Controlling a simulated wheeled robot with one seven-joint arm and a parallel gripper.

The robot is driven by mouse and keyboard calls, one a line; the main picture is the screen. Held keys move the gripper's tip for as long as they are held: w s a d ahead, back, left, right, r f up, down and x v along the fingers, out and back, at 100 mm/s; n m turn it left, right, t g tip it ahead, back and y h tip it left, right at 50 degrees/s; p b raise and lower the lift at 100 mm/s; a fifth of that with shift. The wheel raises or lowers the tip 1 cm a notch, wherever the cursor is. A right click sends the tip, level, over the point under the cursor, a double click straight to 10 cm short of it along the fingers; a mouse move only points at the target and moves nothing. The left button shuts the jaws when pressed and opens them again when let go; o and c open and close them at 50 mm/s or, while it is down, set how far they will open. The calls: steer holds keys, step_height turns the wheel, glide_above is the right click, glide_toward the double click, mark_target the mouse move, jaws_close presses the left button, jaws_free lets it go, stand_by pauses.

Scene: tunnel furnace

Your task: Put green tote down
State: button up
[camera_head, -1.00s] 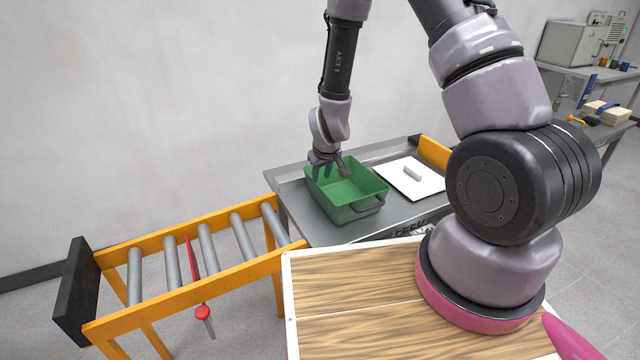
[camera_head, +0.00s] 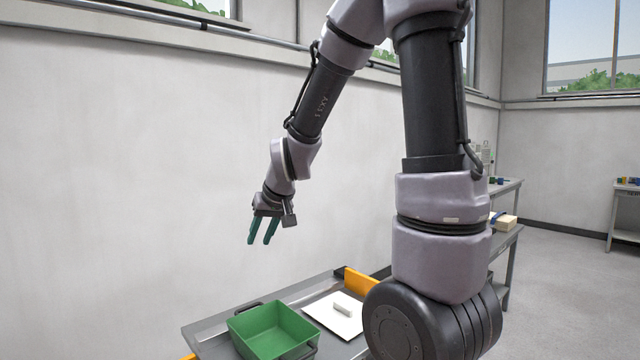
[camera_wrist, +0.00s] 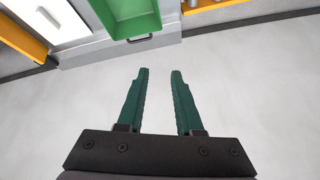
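The green tote (camera_head: 272,332) is an open box with dark handles, resting upright on the grey metal table (camera_head: 212,338). It looks empty in the head view. My gripper (camera_head: 260,243) is above the table and apart from the tote, its teal fingers pointing down. In the wrist view my gripper (camera_wrist: 160,72) has its two fingers spread with nothing between them. The tote (camera_wrist: 128,14) shows beyond the fingertips at the top of that view, with a handle facing the gripper.
A white board (camera_head: 330,318) with a small pale block (camera_head: 342,309) lies right of the tote. An orange guard (camera_head: 358,280) stands at the table's far edge. The wall (camera_head: 120,170) is behind.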

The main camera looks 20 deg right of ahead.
steer(key=s+d+r+m, duration=0.2)
steer(key=s+d+r, duration=0.1)
steer(key=s+r, duration=0.4)
steer(key=s+d+r+m+t, duration=0.1)
steer(key=s+d+r, duration=0.3)
steer(key=s+r, duration=0.4)
steer(key=s+m, duration=0.1)
steer(key=s, duration=0.2)
steer(key=shift+s+d, duration=0.25)
steer(key=shift+d, duration=0.05)
